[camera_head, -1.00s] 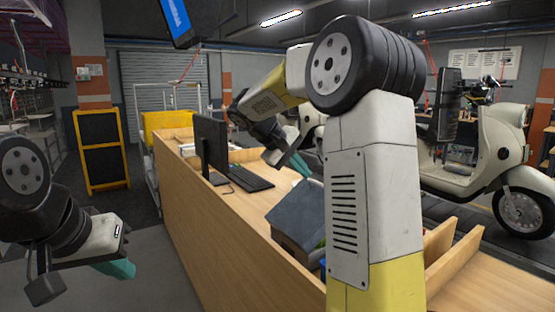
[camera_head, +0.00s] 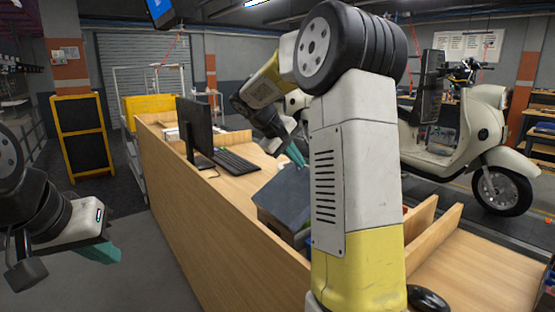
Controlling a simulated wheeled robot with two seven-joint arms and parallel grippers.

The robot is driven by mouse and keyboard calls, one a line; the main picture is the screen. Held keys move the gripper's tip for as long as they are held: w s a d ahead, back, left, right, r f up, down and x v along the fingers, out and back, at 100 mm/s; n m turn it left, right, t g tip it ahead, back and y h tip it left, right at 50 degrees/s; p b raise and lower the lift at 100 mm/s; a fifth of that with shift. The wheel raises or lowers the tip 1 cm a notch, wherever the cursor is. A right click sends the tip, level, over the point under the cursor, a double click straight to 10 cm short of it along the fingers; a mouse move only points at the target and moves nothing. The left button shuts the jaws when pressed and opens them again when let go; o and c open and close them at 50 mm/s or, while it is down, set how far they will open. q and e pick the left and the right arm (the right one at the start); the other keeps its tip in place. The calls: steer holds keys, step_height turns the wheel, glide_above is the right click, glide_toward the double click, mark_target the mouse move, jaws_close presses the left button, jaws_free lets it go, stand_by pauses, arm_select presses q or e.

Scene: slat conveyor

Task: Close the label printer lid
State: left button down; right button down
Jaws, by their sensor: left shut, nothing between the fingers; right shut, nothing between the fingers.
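The label printer (camera_head: 269,218) is a dark grey box on the wooden desk, partly hidden behind my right arm. Its lid (camera_head: 287,193) is a slanted dark panel that looks raised, though its right part is hidden. My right gripper (camera_head: 297,155) has teal fingertips and hangs above the desk, just behind and above the lid; I cannot tell whether it touches it. It is shut and empty. My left gripper (camera_head: 103,253), also teal-tipped, is at the lower left over the floor, away from the desk. It is shut and empty.
A monitor (camera_head: 195,130) and keyboard (camera_head: 237,161) stand on the desk left of the printer. The desk's tall front panel (camera_head: 190,215) lies between my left gripper and the printer. A black mouse (camera_head: 427,298) is at lower right. A cream scooter (camera_head: 480,140) stands behind.

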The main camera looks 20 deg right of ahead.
steer(key=d+f+y, duration=0.1)
steer(key=d, duration=0.1)
steer(key=w+d+f+g+y, duration=0.1)
steer(key=d+f+y, duration=0.1)
steer(key=w+d+f+y, duration=0.1)
steer(key=f, duration=0.1)
steer(key=shift+d, duration=0.4)
steer(key=shift+d+x, duration=0.2)
steer(key=shift+x, duration=0.8)
steer(key=w+d+r+v, duration=0.1)
steer(key=v, duration=1.3)
steer(key=s+a+t+y, duration=0.1)
steer(key=s+a+y, duration=0.1)
steer(key=s+a, duration=0.4)
steer(key=s+a+f+m+t+y, duration=0.1)
steer(key=s+a+f, duration=0.2)
steer(key=s, duration=0.4)
steer(key=s+a+f+m+t+y, duration=0.1)
steer(key=s+a+f, duration=0.2)
steer(key=s+a, duration=0.2)
steer(key=s+a+f+m+t+y, duration=0.1)
steer(key=s+a, duration=0.4)
steer(key=s, duration=0.5)
step_height(320, 180, down, 2)
steer(key=shift+f+t+y, duration=0.1)
steer(key=shift+t+y, duration=0.2)
steer(key=shift+t, duration=0.2)
